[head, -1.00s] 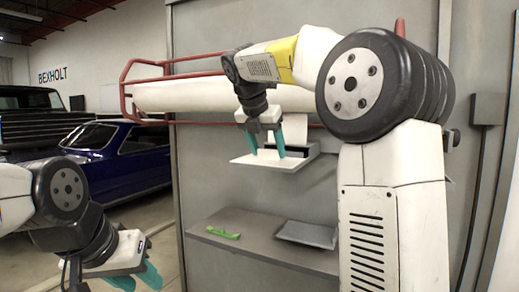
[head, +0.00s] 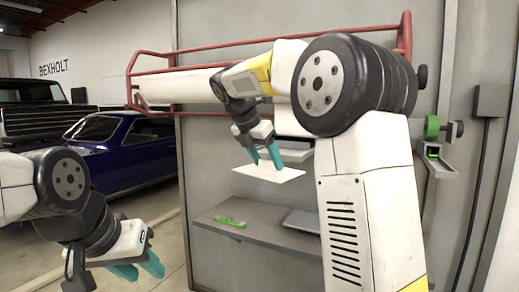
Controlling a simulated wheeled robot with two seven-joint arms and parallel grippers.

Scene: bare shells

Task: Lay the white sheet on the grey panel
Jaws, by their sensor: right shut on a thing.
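The white sheet (head: 270,174) is thin and flat, hanging roughly level in the air at the fingertips of my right gripper (head: 266,161). That gripper's teal fingers are shut on the sheet's edge area. The grey panel (head: 300,219) lies on the grey shelf, lower and to the right of the sheet, apart from it. Its right part is hidden behind my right arm. My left gripper (head: 139,269) is at the lower left, its two teal fingers apart and empty, far from the sheet and panel.
The grey shelf (head: 262,232) carries a green tool (head: 230,222) left of the panel. A grey ledge (head: 294,152) juts out behind the sheet. A red rail frame (head: 150,106) holds a white roll above. A green-and-grey fixture (head: 433,150) is on the right.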

